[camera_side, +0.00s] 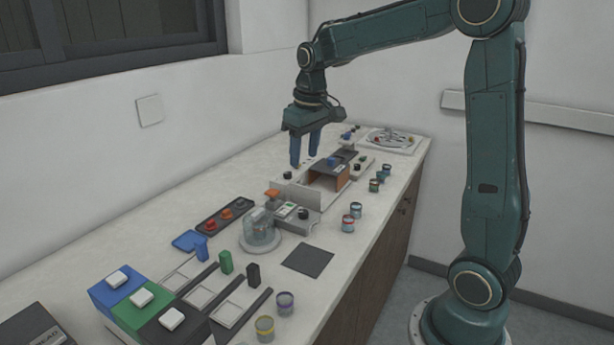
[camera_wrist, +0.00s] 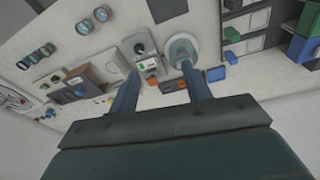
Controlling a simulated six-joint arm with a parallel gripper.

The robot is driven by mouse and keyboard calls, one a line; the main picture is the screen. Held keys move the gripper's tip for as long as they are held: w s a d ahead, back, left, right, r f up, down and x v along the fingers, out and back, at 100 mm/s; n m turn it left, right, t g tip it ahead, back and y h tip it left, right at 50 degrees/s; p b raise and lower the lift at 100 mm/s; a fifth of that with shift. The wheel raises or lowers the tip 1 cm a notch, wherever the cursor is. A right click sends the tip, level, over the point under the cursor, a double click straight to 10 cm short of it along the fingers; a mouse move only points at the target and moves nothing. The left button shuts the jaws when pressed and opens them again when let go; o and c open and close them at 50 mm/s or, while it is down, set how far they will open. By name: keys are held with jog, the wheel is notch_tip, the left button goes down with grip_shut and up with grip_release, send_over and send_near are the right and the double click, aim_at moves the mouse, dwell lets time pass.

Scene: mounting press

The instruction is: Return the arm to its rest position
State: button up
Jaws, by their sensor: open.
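My gripper (camera_side: 305,152) hangs above the far part of the bench, fingers pointing down. Its two blue fingers are apart, with nothing between them. In the wrist view my gripper (camera_wrist: 160,88) also shows two separated fingers over the bench. The fingertips look clear of the press (camera_side: 329,172), an orange-brown and dark unit, in the side view. The exact height above the bench is hard to tell.
The bench (camera_side: 133,214) carries a glass-like vessel (camera_side: 261,232), a grey device with a display (camera_side: 293,213), a dark tray (camera_side: 224,215), several small jars (camera_side: 348,223), and blue, green and black boxes (camera_side: 150,300). A dark mat (camera_side: 307,260) lies near the front edge. A wall stands behind.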

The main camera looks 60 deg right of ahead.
jog(key=s+a+t, duration=0.2)
jog(key=s+a, duration=0.4)
jog(key=s, duration=0.4)
jog(key=s+a+r+n+t, duration=0.1)
jog(key=s+a+t, duration=0.1)
jog(key=s+a, duration=0.5)
jog(key=shift+s+n, duration=0.3)
jog(key=shift+s, duration=1.7)
jog(key=shift+r, duration=0.1)
